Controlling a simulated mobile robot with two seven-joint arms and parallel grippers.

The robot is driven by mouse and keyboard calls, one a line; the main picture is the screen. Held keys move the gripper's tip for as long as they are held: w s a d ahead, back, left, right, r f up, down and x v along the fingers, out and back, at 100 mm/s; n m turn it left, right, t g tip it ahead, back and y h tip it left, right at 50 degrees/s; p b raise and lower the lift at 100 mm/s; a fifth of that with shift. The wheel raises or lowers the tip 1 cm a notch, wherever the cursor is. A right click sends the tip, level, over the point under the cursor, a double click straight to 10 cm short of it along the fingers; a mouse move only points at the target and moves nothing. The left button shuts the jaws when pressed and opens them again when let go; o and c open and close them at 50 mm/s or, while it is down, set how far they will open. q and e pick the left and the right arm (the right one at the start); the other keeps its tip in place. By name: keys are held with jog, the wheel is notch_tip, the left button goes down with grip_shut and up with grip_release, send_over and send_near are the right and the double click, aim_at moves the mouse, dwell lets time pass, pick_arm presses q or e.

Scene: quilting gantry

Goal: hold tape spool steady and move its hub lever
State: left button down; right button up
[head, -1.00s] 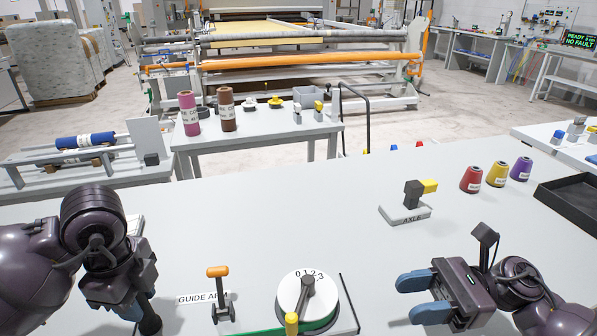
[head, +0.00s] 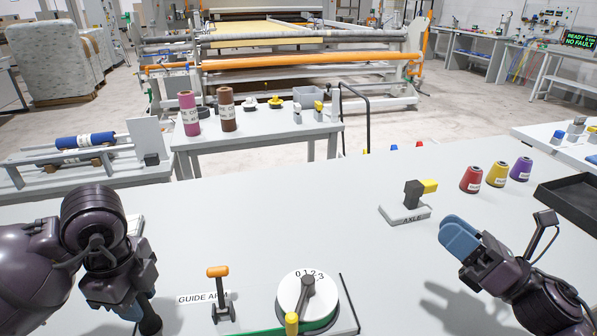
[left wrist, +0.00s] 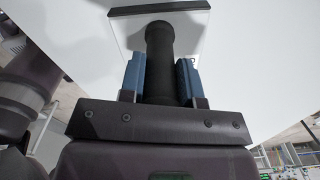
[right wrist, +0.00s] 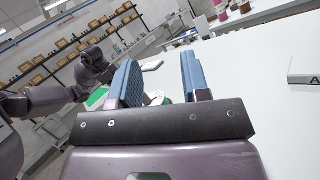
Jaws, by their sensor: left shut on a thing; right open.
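The tape spool (head: 291,291) stands at the front of the table, with a white top face numbered 0 to 3 and a green side. The post fills the gap between the blue fingers in the left wrist view (left wrist: 160,60). My right gripper (head: 460,239) is open and empty, raised right of the spool and apart from it. The spool shows partly between its fingers (right wrist: 159,99).
An axle block (head: 406,208) stands behind. Coloured cones (head: 497,174) and a black tray (head: 578,198) are at right.

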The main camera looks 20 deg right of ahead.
pick_arm(q)
jog(key=shift+s+f, duration=0.15)
jog(key=shift+f, duration=0.25)
pick_arm(e)
jog(key=shift+w+d+f+m+t+h, duration=0.1)
jog(key=shift+d+m+t+h, duration=0.45)
jog(key=shift+d+m+h, duration=0.55)
jog(key=shift+w+d+f+m+t+h, duration=0.1)
jog(key=shift+d+m+t+h, duration=0.55)
jog(key=shift+m+h, duration=0.7)
pick_arm(q)
jog(key=c, duration=0.8)
grip_release()
jog(key=shift+o, duration=0.2)
jog(key=shift+r, duration=0.1)
